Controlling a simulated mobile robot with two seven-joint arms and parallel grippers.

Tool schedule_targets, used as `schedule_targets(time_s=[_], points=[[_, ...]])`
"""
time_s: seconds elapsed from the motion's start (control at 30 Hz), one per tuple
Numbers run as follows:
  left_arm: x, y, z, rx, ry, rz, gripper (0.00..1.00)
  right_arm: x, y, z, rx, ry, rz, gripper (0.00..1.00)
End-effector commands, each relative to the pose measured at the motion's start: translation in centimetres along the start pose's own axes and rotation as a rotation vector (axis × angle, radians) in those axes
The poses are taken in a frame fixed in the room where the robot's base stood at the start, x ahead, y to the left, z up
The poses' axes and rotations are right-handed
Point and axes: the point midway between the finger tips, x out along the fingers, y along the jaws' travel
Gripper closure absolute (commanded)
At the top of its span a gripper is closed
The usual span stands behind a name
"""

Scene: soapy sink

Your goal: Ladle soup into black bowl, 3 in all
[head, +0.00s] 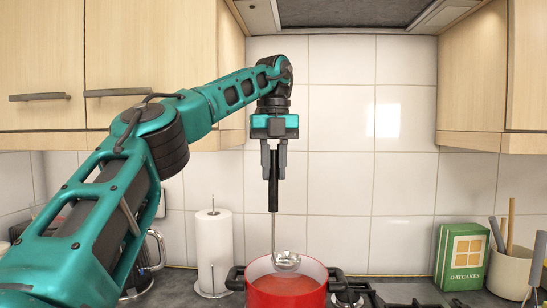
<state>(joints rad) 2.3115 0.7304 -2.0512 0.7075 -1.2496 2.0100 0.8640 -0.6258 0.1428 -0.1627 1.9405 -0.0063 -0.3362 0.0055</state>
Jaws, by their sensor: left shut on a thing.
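My left gripper (273,168) is shut on the black handle of a ladle (273,197), which hangs upright below it. The ladle's steel bowl (286,261) is over the red pot (288,299), just above or at the soup (283,284); I cannot tell whether it touches. The soup is orange-red and fills the pot to below its rim. The black bowl is not in view. My right gripper is not in view.
A paper towel roll (213,250) stands left of the pot, with a steel kettle (148,262) beyond it. An Oatcakes box (460,257) and a utensil crock (511,271) stand at the right. Cupboards hang on both sides, with a hood above.

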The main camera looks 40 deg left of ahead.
Motion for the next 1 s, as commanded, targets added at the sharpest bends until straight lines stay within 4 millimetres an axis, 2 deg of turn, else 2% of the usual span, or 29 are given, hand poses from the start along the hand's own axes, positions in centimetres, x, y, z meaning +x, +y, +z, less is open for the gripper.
schedule_targets(time_s=[0.1,1.0], points=[[0.9,0.1,0.0,0.001,-0.002,-0.005,1.0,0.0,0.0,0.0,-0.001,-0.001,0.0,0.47],[8.4,0.0,0.1,0.0,-0.003,-0.003,1.0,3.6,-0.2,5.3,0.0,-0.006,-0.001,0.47]])
